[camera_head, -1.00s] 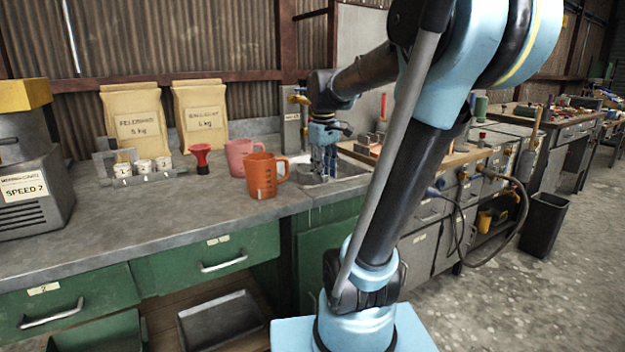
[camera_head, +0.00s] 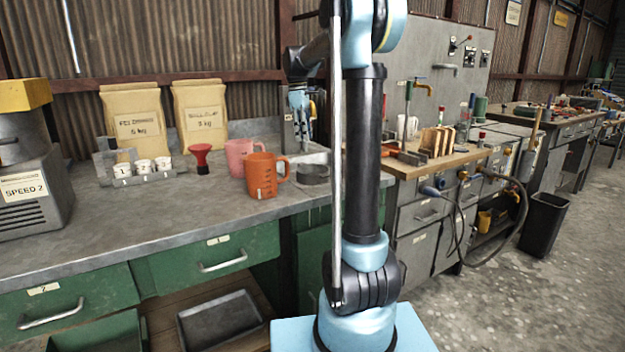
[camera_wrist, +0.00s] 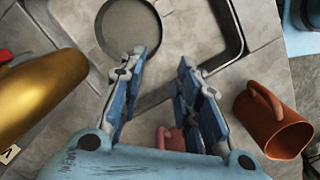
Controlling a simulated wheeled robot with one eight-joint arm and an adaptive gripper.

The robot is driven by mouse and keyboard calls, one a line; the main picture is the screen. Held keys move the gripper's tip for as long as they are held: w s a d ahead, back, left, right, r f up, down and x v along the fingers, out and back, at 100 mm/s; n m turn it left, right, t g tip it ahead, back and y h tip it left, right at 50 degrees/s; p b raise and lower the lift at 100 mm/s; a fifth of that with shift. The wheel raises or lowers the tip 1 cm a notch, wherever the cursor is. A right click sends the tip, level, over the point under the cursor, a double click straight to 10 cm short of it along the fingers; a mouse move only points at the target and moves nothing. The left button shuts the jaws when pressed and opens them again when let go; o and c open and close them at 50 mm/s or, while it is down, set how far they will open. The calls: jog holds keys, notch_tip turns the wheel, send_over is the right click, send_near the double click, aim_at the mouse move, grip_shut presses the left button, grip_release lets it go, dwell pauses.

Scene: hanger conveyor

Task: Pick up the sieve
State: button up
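The sieve (camera_head: 313,174) looks like a shallow round grey dish with a raised rim, sitting at the sink basin behind the orange mug. In the wrist view the sieve (camera_wrist: 158,99) shows as a grey ring inside the basin, with part of it cut off by the top edge. My gripper (camera_head: 302,108) is raised above the counter near the back wall, clear of the sieve. In the wrist view my gripper (camera_wrist: 159,66) has its blue fingers apart with nothing between them. Its fingertips appear close to the sieve's rim only by overlap.
An orange mug (camera_head: 262,176) and a pink mug (camera_head: 238,152) stand left of the sink (camera_head: 322,158). A red funnel (camera_head: 201,158) and a rack of white cups (camera_head: 143,168) are further left. The front counter is clear.

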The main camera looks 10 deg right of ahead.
aim_at(310, 183)
jog(key=f, duration=0.5)
jog(key=d+f, duration=0.1)
jog(key=f, duration=0.5)
jog(key=d+f, duration=0.1)
jog(key=f, duration=0.5)
jog(key=shift+s+f, duration=0.1)
jog(key=shift+s, duration=0.25)
jog(key=shift+c, duration=0.5)
grip_shut()
